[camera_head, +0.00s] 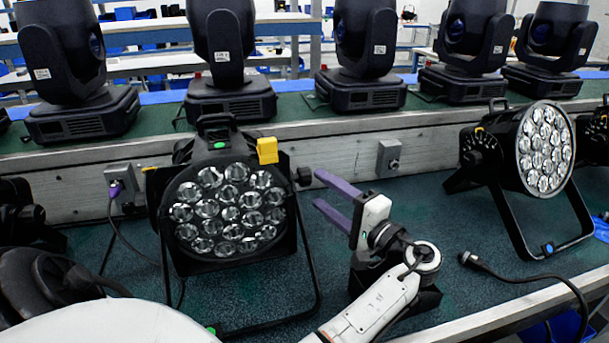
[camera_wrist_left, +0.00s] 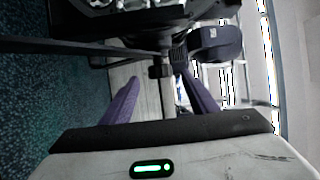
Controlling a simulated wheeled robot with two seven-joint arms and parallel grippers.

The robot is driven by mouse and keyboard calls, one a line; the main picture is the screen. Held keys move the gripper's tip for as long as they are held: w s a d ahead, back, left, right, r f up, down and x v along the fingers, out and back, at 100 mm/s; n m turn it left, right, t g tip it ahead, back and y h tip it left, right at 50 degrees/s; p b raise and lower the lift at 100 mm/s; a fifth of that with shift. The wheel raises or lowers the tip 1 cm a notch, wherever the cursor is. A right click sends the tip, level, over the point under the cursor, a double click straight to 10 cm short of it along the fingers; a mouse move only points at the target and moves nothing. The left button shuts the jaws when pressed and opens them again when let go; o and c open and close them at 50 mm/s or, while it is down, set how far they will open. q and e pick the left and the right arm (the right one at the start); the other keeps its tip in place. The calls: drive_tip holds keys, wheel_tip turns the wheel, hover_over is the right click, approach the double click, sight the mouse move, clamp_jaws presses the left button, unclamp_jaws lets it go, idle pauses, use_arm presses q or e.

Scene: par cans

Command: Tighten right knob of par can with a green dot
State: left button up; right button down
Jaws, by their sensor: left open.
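The par can with the green dot (camera_head: 213,330) on its stand is the middle one (camera_head: 190,240), facing the camera with several round lenses. Its right knob (camera_head: 304,176) is dark and sits on the right side of the stand bracket. My left gripper (camera_head: 319,188) is open, its purple fingers pointing left toward the knob, just to its right. In the left wrist view a dark knob (camera_wrist_left: 160,71) shows ahead, between my two spread fingers (camera_wrist_left: 160,78); contact is not visible. My right gripper is not in view.
A second par can (camera_head: 545,150) with a blue dot (camera_head: 548,248) stands at right. Several moving-head lights (camera_head: 364,40) line the shelf behind. A black cable (camera_head: 520,275) lies at lower right.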

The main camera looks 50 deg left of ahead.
sight(309, 175)
use_arm(q)
drive_tip(key=a, duration=0.4)
drive_tip(key=a+p, duration=0.1)
drive_tip(key=a, duration=0.2)
drive_tip(key=shift+w+a+r, duration=0.15)
drive_tip(key=shift+a, duration=0.2)
drive_tip(key=c, duration=1)
drive_tip(key=shift+r+p, duration=0.25)
drive_tip(key=shift+p, duration=0.25)
drive_tip(key=shift+c, duration=0.2)
drive_tip(key=h+p, duration=0.2)
drive_tip(key=p, duration=0.1)
drive_tip(key=m+h+p, duration=0.1)
drive_tip(key=p, duration=0.3)
drive_tip(key=shift+r+h, duration=0.2)
drive_tip(key=shift+h, duration=0.2)
drive_tip(key=shift+f+m+h+p, duration=0.2)
drive_tip(key=shift+m+h+p, duration=0.15)
drive_tip(key=shift+h, duration=0.25)
drive_tip(key=shift+g+h, duration=0.4)
drive_tip(key=shift+h, duration=0.2)
drive_tip(key=shift+m, duration=0.25)
